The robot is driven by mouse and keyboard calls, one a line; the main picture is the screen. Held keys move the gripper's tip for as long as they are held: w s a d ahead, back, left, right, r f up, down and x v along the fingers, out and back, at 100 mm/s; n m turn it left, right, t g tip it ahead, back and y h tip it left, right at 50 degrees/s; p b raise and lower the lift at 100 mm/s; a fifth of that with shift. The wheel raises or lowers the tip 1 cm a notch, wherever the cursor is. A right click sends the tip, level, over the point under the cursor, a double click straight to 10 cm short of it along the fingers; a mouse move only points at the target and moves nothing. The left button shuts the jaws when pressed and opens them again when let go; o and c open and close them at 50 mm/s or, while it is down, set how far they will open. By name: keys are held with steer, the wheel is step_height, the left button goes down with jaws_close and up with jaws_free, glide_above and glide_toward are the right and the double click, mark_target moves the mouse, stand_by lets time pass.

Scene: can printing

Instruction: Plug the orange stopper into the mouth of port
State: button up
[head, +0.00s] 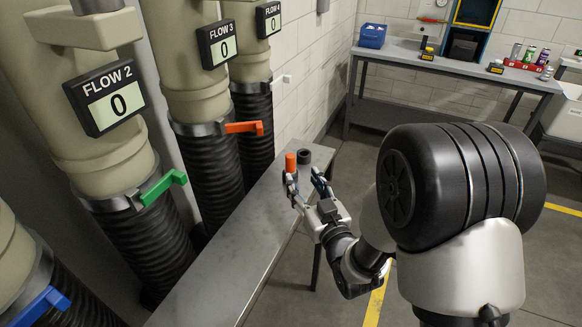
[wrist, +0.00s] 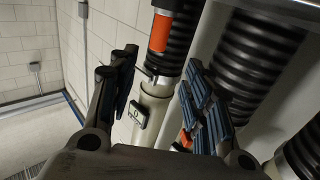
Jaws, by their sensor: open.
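The orange stopper (head: 291,163) is a small upright cylinder near the far end of the metal bench. The left finger partly covers the stopper's lower part. In the wrist view, which looks upside down, the stopper (wrist: 160,32) shows beyond and between the open fingertips (wrist: 160,66). Nothing is held. I cannot tell whether the stopper touches the port.
The metal bench (head: 225,255) runs along the pipes and is mostly bare. The pipes at left carry green (head: 163,187), orange (head: 243,128) and blue (head: 40,306) handles. A side table (head: 460,74) with a blue bin (head: 372,36) stands at the back. Open floor lies right of the bench.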

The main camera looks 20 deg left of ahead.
mark_target(292, 160)
steer(key=b+x, duration=0.2)
steer(key=x, duration=0.9)
steer(key=shift+w+f, duration=0.1)
steer(key=shift+w, duration=0.2)
steer(key=shift+c, duration=0.5)
jaws_close()
